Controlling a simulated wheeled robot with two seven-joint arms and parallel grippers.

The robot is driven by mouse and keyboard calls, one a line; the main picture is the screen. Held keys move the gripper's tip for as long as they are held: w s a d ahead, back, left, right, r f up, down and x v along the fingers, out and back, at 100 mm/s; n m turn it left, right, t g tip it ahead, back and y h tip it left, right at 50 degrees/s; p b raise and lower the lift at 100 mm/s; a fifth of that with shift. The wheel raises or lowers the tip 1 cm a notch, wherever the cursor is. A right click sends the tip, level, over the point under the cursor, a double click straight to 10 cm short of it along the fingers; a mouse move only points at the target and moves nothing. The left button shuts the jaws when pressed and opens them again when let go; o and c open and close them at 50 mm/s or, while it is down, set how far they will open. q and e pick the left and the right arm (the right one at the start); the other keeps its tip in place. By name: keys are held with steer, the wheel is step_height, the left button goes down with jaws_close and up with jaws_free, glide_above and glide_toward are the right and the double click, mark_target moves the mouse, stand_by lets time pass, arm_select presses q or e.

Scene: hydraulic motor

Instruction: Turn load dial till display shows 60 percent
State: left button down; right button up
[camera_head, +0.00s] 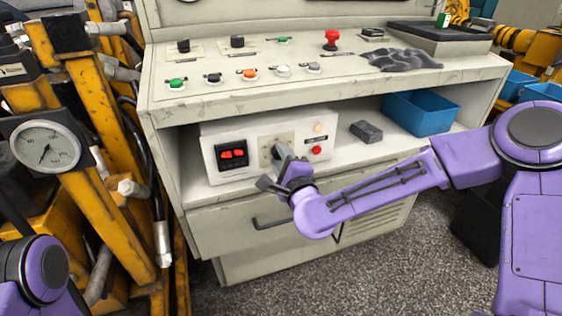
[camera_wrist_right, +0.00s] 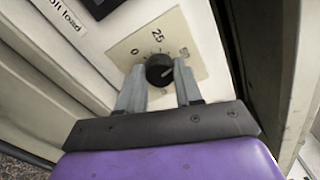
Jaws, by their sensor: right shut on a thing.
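The load dial (camera_wrist_right: 159,70) is a round black knob on a beige scale plate (camera_wrist_right: 186,48) marked 0, 25 and 50. My right gripper (camera_wrist_right: 158,80) has its two grey fingers on either side of the knob and is shut on it. In the head view, my right gripper (camera_head: 283,160) is at the front of the white control box (camera_head: 212,171) and hides the knob. The display (camera_head: 232,155) on the box's left shows red digits, too blurred to read surely. My left gripper is out of view.
The box stands on the shelf of a grey console (camera_head: 164,121). A dark block (camera_head: 366,131) and a blue bin (camera_head: 425,113) are to its right. A red push button (camera_head: 316,150) is close to my right gripper. Yellow machinery (camera_head: 110,211) stands at left.

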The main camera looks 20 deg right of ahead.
steer(key=shift+m+b, duration=1.4)
steer(key=shift+m, duration=1.9)
steer(key=o, duration=1)
steer(key=shift+o, duration=0.2)
steer(key=shift+s, duration=0.1)
